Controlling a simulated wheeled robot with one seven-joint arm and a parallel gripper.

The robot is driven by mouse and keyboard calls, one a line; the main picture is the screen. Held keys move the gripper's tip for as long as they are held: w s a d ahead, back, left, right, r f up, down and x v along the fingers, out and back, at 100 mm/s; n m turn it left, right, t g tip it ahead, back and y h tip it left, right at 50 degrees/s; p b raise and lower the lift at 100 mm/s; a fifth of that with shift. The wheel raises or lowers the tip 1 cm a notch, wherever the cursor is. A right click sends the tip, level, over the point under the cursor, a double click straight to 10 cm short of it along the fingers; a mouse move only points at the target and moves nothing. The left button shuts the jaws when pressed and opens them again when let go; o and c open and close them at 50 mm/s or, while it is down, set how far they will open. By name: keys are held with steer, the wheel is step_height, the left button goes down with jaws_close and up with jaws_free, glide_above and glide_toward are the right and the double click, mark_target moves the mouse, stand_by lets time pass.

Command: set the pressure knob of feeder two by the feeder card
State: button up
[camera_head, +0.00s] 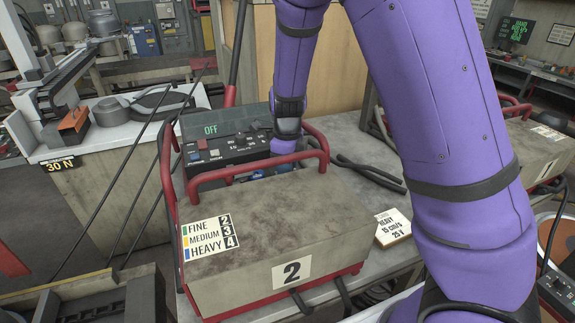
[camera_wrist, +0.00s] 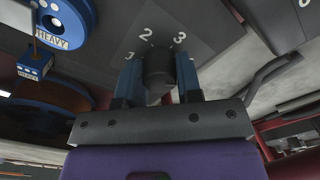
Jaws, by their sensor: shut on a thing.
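Feeder two (camera_head: 275,240) is a worn grey box with a red frame and a "2" plate (camera_head: 292,271). Its feeder card (camera_head: 207,237) reads FINE 2, MEDIUM 3, HEAVY 4. In the wrist view my gripper (camera_wrist: 158,82) has its blue fingers on both sides of a dark round knob (camera_wrist: 158,62) and is shut on it. A dial plate with the numbers 1, 2 and 3 shows around the knob. I cannot make out a pointer mark. In the head view the knob is hidden behind the feeder box and my wrist. A blue wire spool marked HEAVY (camera_wrist: 62,22) hangs beside the dial.
A control unit (camera_head: 222,137) behind the feeder shows OFF in green. A white block (camera_head: 394,227) on the bench reads HEAVY, 15 cm/s, 25 V. The red handle bars (camera_head: 255,166) stand close to my wrist. Another feeder (camera_head: 535,150) stands at the right.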

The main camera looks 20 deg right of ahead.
stand_by(0.4)
steer(key=o, duration=0.9)
steer(key=shift+o, duration=0.2)
step_height(320, 180, up, 11)
steer(key=shift+f, duration=0.1)
